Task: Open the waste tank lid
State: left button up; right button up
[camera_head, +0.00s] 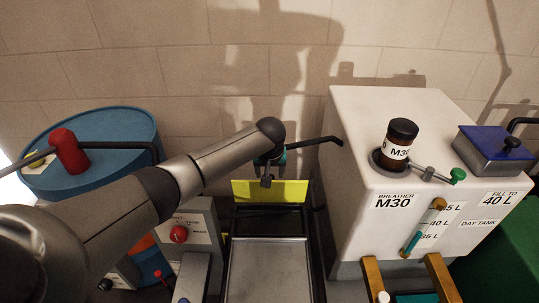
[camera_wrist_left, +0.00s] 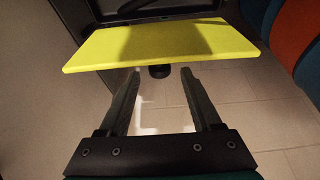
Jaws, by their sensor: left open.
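A flat yellow lid (camera_head: 287,191) sits at the back end of a dark open-framed unit, in the lower middle of the head view. I cannot read a label on it. It also fills the upper part of the left wrist view as a yellow plate (camera_wrist_left: 165,43), with a small dark knob (camera_wrist_left: 159,71) at its lower edge. My left gripper (camera_head: 268,177) is at the lid's upper edge in the head view. In the left wrist view its two fingers (camera_wrist_left: 158,80) are apart with nothing between them, pointing toward the knob. Contact cannot be told. My right gripper is out of view.
A white day tank (camera_head: 365,210) with a dark M30 bottle (camera_head: 398,144) stands on the right. A blue drum (camera_head: 117,128) with a red-handled fitting (camera_head: 69,151) is on the left. A control box with a red button (camera_head: 179,234) stands left of the framed unit.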

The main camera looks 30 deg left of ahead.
pick_arm(q)
jog(key=p+v, duration=0.2)
jog(key=v, duration=1.1)
jog(key=shift+r, duration=0.4)
jog(key=shift+s+f, duration=0.1)
jog(key=shift+s, duration=0.1)
